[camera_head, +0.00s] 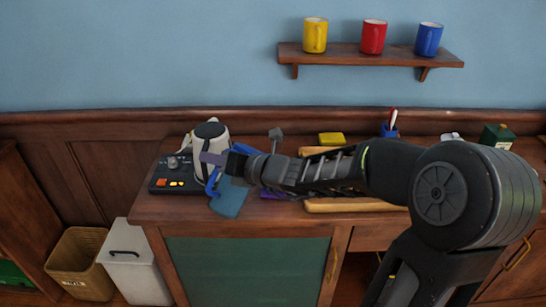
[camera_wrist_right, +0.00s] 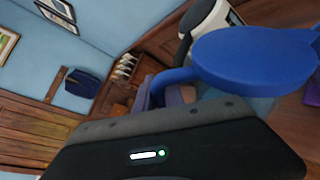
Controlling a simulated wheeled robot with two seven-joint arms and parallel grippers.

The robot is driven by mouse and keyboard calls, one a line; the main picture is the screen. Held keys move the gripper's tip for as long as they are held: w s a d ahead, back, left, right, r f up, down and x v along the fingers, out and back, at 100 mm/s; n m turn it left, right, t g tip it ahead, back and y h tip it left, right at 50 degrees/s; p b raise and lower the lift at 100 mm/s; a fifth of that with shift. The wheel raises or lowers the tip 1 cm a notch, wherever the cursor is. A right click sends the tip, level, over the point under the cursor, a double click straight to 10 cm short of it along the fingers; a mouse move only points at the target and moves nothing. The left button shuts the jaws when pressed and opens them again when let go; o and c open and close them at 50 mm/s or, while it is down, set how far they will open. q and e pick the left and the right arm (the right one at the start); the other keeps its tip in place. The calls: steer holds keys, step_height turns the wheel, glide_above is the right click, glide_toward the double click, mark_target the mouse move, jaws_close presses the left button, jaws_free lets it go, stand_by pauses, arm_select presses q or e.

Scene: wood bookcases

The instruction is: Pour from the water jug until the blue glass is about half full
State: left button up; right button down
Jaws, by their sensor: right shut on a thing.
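My right gripper (camera_head: 213,161) is at the left part of the desk, beside a white kettle-like thing with a dark top (camera_head: 212,131). It is shut on a blue handle, which I take to be the water jug's; blue parts of the jug (camera_head: 213,184) show beside the jaws. In the right wrist view the jug (camera_wrist_right: 255,55) shows a broad round blue top and a blue handle just beyond the gripper body. I cannot see the water in it. I cannot make out the blue glass; the arm and jug may hide it. My left gripper is not in view.
A black control box (camera_head: 177,176) with lit buttons is at the desk's left end. A blue cloth-like patch (camera_head: 230,199) lies near the front edge. A wooden board (camera_head: 350,205) lies under my arm. Yellow, red and blue mugs stand on a wall shelf (camera_head: 375,58). Bins stand at left.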

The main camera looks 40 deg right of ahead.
steer(key=shift+d+r, duration=0.15)
steer(key=shift+d, duration=0.05)
steer(key=shift+w+d+r+m+y+p, duration=0.15)
steer(key=shift+d+m+y+p, duration=0.35)
steer(key=shift+p, duration=0.65)
steer(key=shift+d+r+m+t+p, duration=0.15)
steer(key=shift+d+r+m+p, duration=0.15)
steer(key=shift+r+p, duration=0.3)
steer(key=shift+d+r+m+t+p, duration=0.2)
steer(key=shift+r+m+p, duration=0.2)
steer(key=shift+p, duration=0.4)
steer(key=shift+w+d+r+m+p, duration=0.1)
steer(key=shift+d+r+m+p, duration=0.4)
steer(key=shift+p, duration=0.3)
stand_by(2.2)
steer(key=f+b, duration=0.1)
steer(key=b, duration=0.1)
steer(key=a+f+n+b, duration=0.1)
steer(key=f+b, duration=0.1)
steer(key=a+f+n+b, duration=0.1)
steer(key=b, duration=0.1)
steer(key=shift+s+a+f, duration=0.15)
steer(key=shift+s+f, duration=0.05)
steer(key=shift+a+r+n+h+b, duration=0.3)
steer(key=shift+a+n, duration=0.05)
steer(key=shift+n, duration=0.05)
steer(key=shift+r+p, duration=0.25)
steer(key=shift+p, duration=0.1)
steer(key=shift+d, duration=0.15)
